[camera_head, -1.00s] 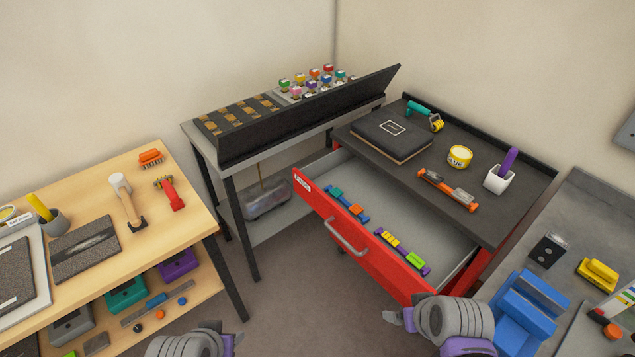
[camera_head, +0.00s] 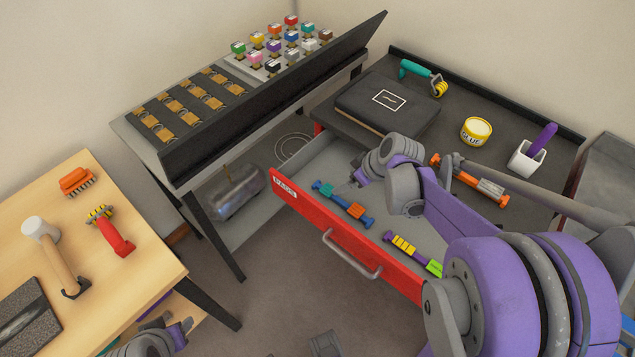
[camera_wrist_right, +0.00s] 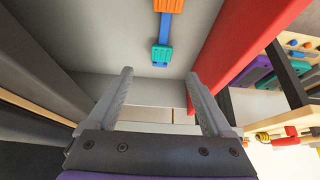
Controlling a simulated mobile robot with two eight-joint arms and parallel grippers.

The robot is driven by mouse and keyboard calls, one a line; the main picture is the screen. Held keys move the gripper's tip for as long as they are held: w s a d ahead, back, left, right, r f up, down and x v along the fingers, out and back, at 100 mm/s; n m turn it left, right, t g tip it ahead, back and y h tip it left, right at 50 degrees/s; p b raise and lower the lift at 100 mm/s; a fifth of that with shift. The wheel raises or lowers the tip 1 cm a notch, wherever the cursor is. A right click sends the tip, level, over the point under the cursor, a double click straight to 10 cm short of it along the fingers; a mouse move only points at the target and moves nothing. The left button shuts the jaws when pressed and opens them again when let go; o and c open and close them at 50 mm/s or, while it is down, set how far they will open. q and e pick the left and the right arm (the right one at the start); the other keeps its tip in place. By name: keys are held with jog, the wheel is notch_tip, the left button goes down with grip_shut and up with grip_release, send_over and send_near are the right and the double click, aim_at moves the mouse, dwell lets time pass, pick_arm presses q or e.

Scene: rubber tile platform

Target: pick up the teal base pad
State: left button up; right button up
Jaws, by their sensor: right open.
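In the right wrist view, a teal pad (camera_wrist_right: 161,55) lies on the grey drawer floor at the end of a blue bar that also carries an orange pad (camera_wrist_right: 168,5). My right gripper (camera_head: 355,180) is over the open drawer beside this piece. In the wrist view its fingers (camera_wrist_right: 160,85) are spread and empty, with the teal pad ahead between them. My left gripper (camera_head: 180,332) shows partly at the bottom left, jaws unclear.
The red drawer front (camera_head: 345,240) stands up as a wall close by. A yellow-and-purple piece (camera_head: 405,246) lies further along the drawer. The black cabinet top (camera_head: 450,145) holds a case, glue tin and tools. A wooden bench (camera_head: 140,270) is at the left.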

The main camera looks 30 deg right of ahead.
aim_at(328, 189)
jog(key=x, duration=0.3)
jog(key=shift+a+f+b, duration=0.1)
jog(key=shift+f+b, duration=0.2)
jog(key=shift+f, duration=0.1)
jog(key=x, duration=0.5)
jog(key=shift+w+a+f+b, duration=0.1)
jog(key=shift+w+a+b, duration=0.1)
jog(key=shift+w+b, duration=0.2)
jog(key=c, duration=1.2)
